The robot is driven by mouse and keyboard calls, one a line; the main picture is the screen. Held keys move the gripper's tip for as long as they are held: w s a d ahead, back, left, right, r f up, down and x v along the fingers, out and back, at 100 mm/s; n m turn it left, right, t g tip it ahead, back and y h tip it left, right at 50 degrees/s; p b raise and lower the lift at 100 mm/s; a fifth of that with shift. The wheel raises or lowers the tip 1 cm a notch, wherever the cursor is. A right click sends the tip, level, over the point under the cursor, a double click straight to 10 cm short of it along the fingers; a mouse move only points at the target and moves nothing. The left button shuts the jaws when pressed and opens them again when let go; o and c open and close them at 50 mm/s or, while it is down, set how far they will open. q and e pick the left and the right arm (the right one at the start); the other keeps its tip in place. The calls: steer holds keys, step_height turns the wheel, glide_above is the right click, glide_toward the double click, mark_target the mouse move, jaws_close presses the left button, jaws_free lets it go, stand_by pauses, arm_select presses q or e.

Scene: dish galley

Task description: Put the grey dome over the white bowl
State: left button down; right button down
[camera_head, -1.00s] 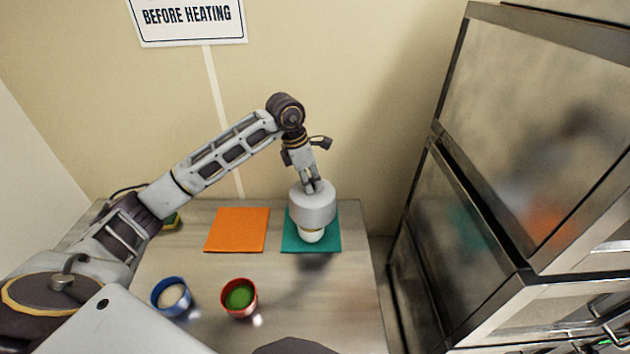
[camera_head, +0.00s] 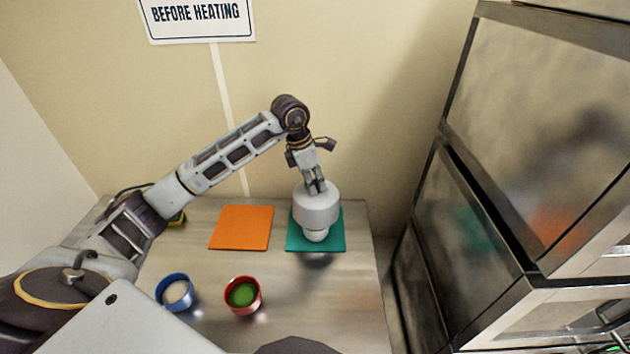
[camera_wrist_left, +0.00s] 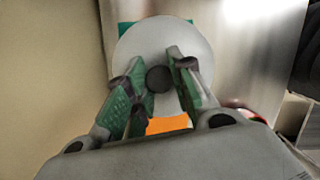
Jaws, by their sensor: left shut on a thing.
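My left gripper (camera_head: 316,187) is shut on the dark knob of the grey dome (camera_head: 317,209) and holds the dome upright above the teal mat. In the left wrist view the dome's round top (camera_wrist_left: 135,55) fills the space beneath the green-padded fingers, with the knob between them. The white bowl (camera_head: 315,237) shows just below the dome's lower edge, over the teal mat (camera_head: 335,243). The dome hides most of the bowl, and I cannot tell whether they touch. My right gripper is not in view.
An orange mat (camera_head: 242,228) lies left of the teal one. A blue cup (camera_head: 163,287) with pale contents and a red cup (camera_head: 258,300) with green contents stand nearer on the metal table (camera_head: 320,310). A steel cabinet (camera_head: 465,225) stands to the right.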

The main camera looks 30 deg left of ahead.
arm_select(q)
steer(key=shift+f+b, duration=0.7)
steer(key=shift+f, duration=0.8)
steer(key=shift+f+b, duration=0.4)
steer(key=shift+f, duration=0.4)
steer(key=shift+f+b, duration=0.95)
steer(key=shift+f, duration=0.25)
steer(key=shift+f+b, duration=1.05)
steer(key=shift+f, duration=0.65)
steer(key=shift+f+b, duration=0.4)
steer(key=shift+b, duration=0.2)
